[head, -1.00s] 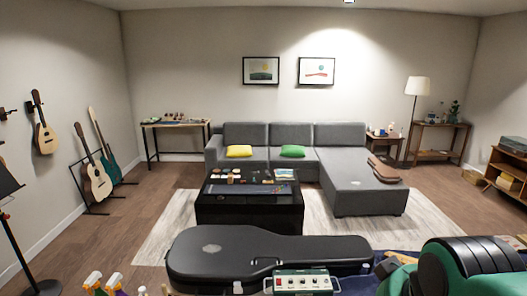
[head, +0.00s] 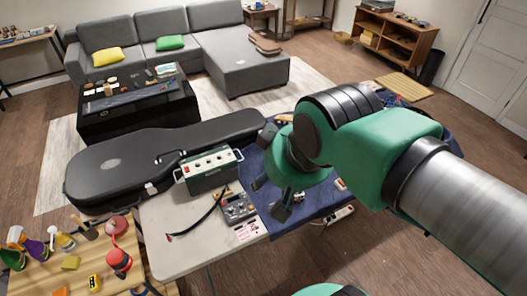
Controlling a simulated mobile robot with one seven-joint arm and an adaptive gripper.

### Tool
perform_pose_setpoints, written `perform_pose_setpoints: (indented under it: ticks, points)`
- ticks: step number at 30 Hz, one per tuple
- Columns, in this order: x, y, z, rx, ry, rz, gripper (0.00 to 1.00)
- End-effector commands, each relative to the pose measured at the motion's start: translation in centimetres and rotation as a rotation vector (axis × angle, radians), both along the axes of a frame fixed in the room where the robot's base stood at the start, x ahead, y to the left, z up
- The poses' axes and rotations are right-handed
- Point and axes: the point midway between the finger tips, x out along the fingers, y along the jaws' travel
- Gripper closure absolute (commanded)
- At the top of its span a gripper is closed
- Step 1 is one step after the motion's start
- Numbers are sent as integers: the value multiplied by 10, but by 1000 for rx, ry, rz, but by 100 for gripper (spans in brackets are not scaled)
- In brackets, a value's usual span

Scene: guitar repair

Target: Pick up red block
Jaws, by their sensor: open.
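I cannot pick out a red block for certain. A small red and white item (head: 340,184) lies on the dark blue cloth (head: 322,206), just right of my gripper, but it is too small to identify. My gripper (head: 271,198) is open over the left edge of the cloth, with its dark fingers apart and nothing seen between them. My green wrist and forearm hide much of the cloth behind it.
A wooden bench (head: 130,285) at lower left holds bottles, a red tool (head: 119,260) and yellow items.

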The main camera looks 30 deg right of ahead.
Motion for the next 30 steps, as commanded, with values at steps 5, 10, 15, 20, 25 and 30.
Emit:
perform_pose_setpoints:
  ticks: [5,10,15,20,25,30]
  points:
    - [1,0,0,1,1,-2,51]
    - [9,-3,0,9,10,-25,51]
    - [31,-9,-1,32,36,-89,51]
    - [64,-21,-6,64,70,-183,51]
    - [103,-37,-18,101,110,-297,51]
    - [141,-55,-35,136,148,-413,51]
